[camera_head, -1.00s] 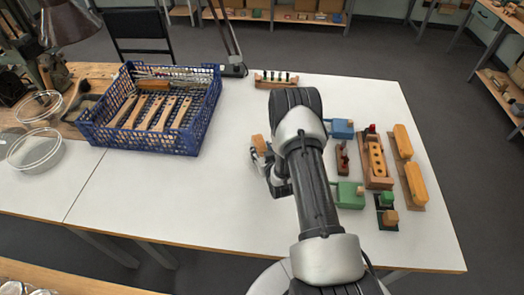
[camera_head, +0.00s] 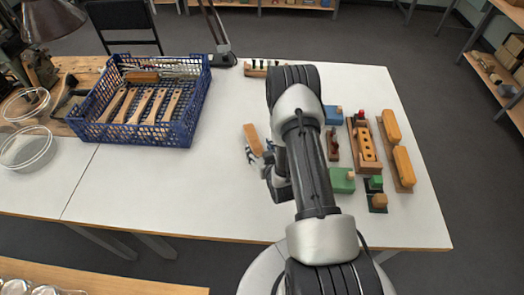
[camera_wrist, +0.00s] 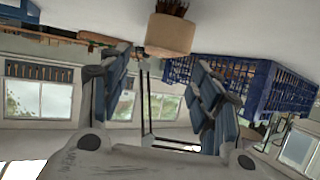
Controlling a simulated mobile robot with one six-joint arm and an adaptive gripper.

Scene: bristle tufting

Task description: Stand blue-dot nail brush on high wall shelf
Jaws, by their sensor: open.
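A wooden brush block (camera_head: 252,139) is on the white table, just beyond my gripper in the head view. In the wrist view it is a pale wooden block (camera_wrist: 170,35) with dark bristles at its upper picture edge. No blue dot shows on it, so I cannot tell if it is the blue-dot nail brush. My gripper (camera_head: 256,158) is open and low over the table. In the wrist view its two fingers (camera_wrist: 168,95) are wide apart, with the block beyond their tips and nothing between them. I cannot make out the high wall shelf.
A blue basket (camera_head: 185,136) with several wooden-handled brushes stands left. Right of my arm are a blue block (camera_head: 332,116), a green block (camera_head: 341,182), a wooden holder with holes (camera_head: 365,145) and yellow blocks (camera_head: 391,127). The white table (camera_head: 200,190) is clear between basket and gripper.

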